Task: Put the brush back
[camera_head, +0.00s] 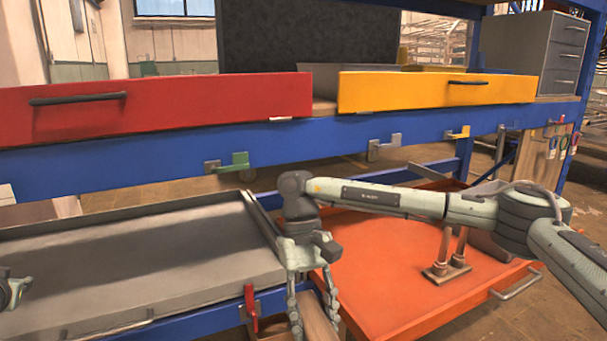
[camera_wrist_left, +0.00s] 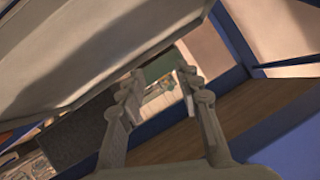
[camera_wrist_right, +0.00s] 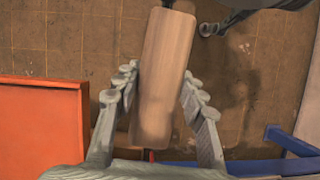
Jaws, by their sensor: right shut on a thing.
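My right gripper (camera_head: 315,312) points down between the grey tray and the orange drawer, low in the head view. It is shut on a long wooden piece (camera_wrist_right: 166,62), which I take to be the brush. Plain wood shows between the fingers in the right wrist view, with a small dark tip at its far end. No bristles are visible, and its lower part is cut off in the head view. My left gripper (camera_wrist_left: 160,84) is open and empty under a pale surface in the left wrist view. Only a bit of the left arm shows at the head view's left edge.
The grey tray (camera_head: 150,262) lies open at left. Several hooks, one green (camera_head: 238,163), line the blue beam. Red (camera_head: 200,108) and yellow (camera_head: 430,90) drawers sit above.

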